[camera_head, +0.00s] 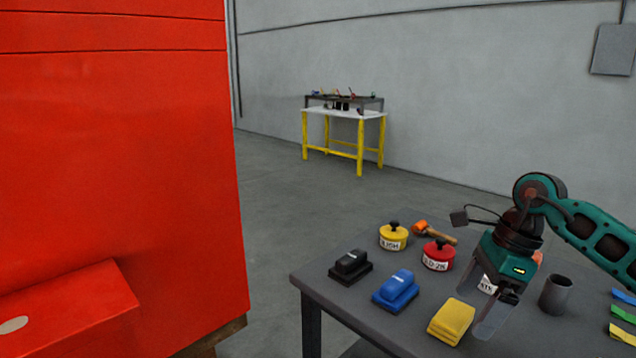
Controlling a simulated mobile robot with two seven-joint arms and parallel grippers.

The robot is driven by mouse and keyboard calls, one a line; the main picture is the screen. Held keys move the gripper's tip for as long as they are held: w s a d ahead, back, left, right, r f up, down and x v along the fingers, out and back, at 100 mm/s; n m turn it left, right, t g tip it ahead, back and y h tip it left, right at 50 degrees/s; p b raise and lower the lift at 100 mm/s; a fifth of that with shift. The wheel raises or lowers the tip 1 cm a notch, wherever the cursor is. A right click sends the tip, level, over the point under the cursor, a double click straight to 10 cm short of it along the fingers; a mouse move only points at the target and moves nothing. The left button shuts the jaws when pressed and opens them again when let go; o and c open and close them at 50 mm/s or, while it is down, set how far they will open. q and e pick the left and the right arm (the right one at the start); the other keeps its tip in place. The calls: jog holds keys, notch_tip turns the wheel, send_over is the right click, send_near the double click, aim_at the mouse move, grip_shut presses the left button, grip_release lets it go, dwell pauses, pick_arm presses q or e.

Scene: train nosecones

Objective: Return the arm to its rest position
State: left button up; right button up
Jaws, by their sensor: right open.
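My right arm (590,235) comes in from the right, green with dark joints. My right gripper (481,309) points down over the dark table (340,305), its pale fingers apart, with nothing seen between them. Whether the fingertips touch the table or cloth I cannot tell. My left gripper is not in view.
On the table are a black block (351,265), a blue block (396,289), a yellow tin (393,237), a red tin (438,254), a mallet (436,232) and a grey cup (556,294). A large red body (120,170) fills the left. A yellow-legged workbench (345,113) stands far back.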

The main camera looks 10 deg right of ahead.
jog(key=s+a+f+m+t+y, duration=0.15)
jog(key=a+m+t+y, duration=0.25)
jog(key=a+m+y, duration=0.45)
jog(key=s+a+f+m+t+y, duration=0.15)
jog(key=a+m+t+y, duration=0.4)
jog(key=a+m, duration=0.6)
jog(key=s+d+f+m+t+h, duration=0.25)
jog(key=f+m+h, duration=0.35)
jog(key=m, duration=0.4)
jog(key=s+d+f+m+t+h, duration=0.1)
jog(key=d+f+m+t+h, duration=0.1)
jog(key=f+m+t+h, duration=0.5)
jog(key=s+d+f+m+g+h, duration=0.2)
jog(key=s+f+m+g, duration=0.6)
jog(key=s+f+m, duration=0.2)
jog(key=shift+d+f+m+h, duration=0.25)
jog(key=shift+f+m+h, duration=0.05)
jog(key=shift+f+m, duration=0.1)
